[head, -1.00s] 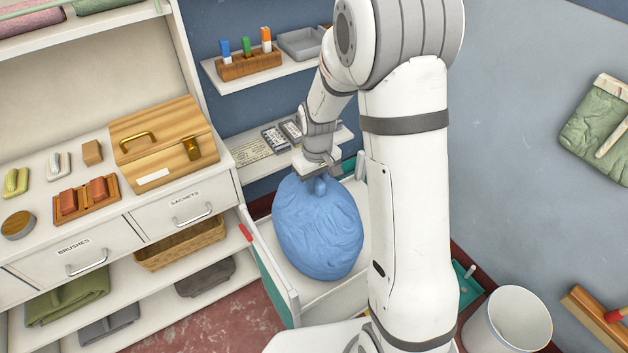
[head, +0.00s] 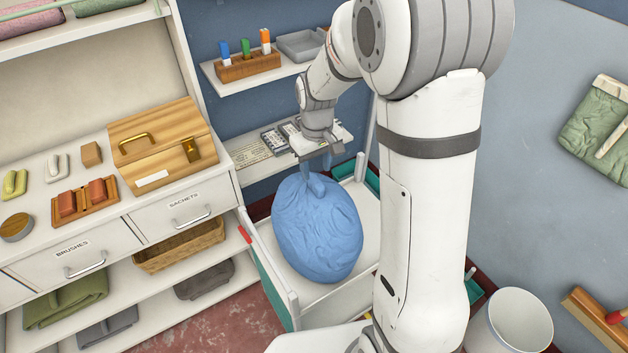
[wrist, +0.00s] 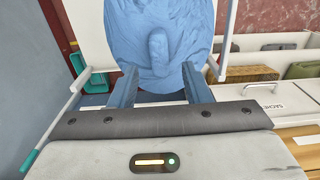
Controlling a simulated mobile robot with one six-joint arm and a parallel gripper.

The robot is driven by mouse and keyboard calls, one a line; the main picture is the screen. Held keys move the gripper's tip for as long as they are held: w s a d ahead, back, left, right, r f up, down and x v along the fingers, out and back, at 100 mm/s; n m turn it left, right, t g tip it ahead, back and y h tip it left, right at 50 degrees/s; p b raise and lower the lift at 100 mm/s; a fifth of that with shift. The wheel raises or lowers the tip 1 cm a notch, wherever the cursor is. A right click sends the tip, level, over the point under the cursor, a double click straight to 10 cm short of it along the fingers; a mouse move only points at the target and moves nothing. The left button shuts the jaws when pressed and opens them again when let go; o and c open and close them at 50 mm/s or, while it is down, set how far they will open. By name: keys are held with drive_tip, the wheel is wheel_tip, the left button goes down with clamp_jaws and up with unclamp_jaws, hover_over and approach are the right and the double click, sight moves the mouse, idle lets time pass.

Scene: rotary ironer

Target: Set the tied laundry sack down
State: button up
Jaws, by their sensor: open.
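The blue tied laundry sack (head: 318,232) rests on the white top of a cart (head: 360,215), with its tied neck pointing up. It also shows in the wrist view (wrist: 160,30), with its knot just beyond the fingers. My gripper (head: 318,165) is above the neck of the sack. In the wrist view my gripper (wrist: 164,88) is open, its two fingers apart on either side of the neck. The underside of the sack is hidden.
A white shelf unit with labelled drawers (head: 180,208) and a wooden box (head: 160,140) stands left of the cart. Wall shelves with a marker block (head: 248,65) are behind. A white bucket (head: 510,325) stands at lower right. The cart has raised side rails.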

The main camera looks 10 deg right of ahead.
drive_tip(key=s+d+r+m+t, duration=0.1)
drive_tip(key=s+d+r+m, duration=0.15)
drive_tip(key=s+r, duration=0.75)
drive_tip(key=s+d+r+m+t, duration=0.2)
drive_tip(key=s, duration=0.8)
drive_tip(key=shift+s+d+r, duration=0.15)
drive_tip(key=shift+s+d, duration=0.1)
